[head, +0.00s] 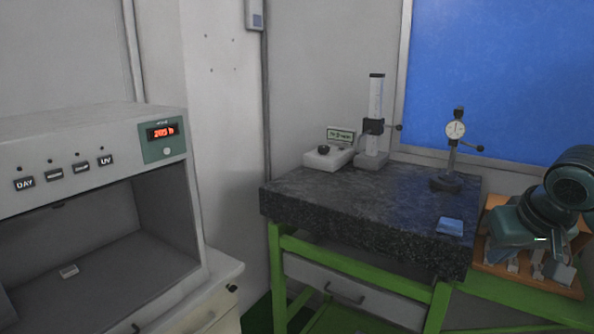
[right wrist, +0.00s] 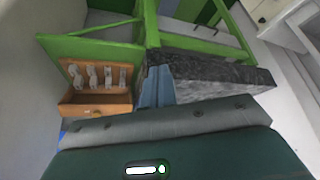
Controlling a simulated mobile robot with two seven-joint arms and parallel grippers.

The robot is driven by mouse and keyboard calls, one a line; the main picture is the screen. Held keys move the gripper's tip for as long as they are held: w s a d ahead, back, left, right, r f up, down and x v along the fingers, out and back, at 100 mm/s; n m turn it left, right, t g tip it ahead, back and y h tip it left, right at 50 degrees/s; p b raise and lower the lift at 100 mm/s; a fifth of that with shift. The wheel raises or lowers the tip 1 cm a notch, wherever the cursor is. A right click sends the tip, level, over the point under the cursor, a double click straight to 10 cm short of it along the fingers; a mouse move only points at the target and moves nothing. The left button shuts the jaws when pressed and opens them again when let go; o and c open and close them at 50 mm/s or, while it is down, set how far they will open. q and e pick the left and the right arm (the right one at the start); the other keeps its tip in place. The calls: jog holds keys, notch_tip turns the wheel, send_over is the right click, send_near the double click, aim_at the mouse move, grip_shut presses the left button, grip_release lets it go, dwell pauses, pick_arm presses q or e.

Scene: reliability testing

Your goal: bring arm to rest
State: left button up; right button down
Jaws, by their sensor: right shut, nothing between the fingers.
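My right arm and gripper (head: 557,248) are at the right edge of the head view, in front of a wooden rack and to the right of the granite table. In the right wrist view, the green gripper housing fills the bottom, and the slim blue-grey fingers (right wrist: 157,88) are together with nothing held between them. The granite table edge and the wooden rack lie beyond them. My left gripper is in neither view.
The granite surface plate (head: 340,195) on a green frame carries a height stand (head: 374,120), a dial gauge stand (head: 455,135) and a small blue block (head: 450,226). The wooden rack (right wrist: 92,103) holds several metal pieces. A light cabinet (head: 95,165) stands left.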

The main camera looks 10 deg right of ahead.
jog(key=a+f+n+y, duration=0.1)
jog(key=a+f, duration=0.3)
jog(key=f, duration=0.4)
jog(key=w+a+f+n+t+y, duration=0.1)
jog(key=a+f, duration=0.3)
jog(key=f, duration=0.4)
jog(key=a+f+n+y, duration=0.1)
jog(key=a+f, duration=0.3)
jog(key=f, duration=0.4)
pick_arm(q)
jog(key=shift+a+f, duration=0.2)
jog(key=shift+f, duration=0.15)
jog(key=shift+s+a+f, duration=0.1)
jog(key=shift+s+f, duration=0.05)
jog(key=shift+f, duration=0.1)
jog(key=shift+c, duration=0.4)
pick_arm(e)
jog(key=s+a+f+n+t, duration=0.1)
jog(key=s+a+f, duration=0.4)
jog(key=s+f, duration=0.2)
jog(key=s+a+f+n+t, duration=0.1)
jog(key=s+a+f+t, duration=0.1)
jog(key=s+a+f, duration=0.4)
jog(key=s+f, duration=0.2)
jog(key=s, duration=0.2)
jog(key=shift+f+y, duration=0.25)
jog(key=shift+y, duration=0.15)
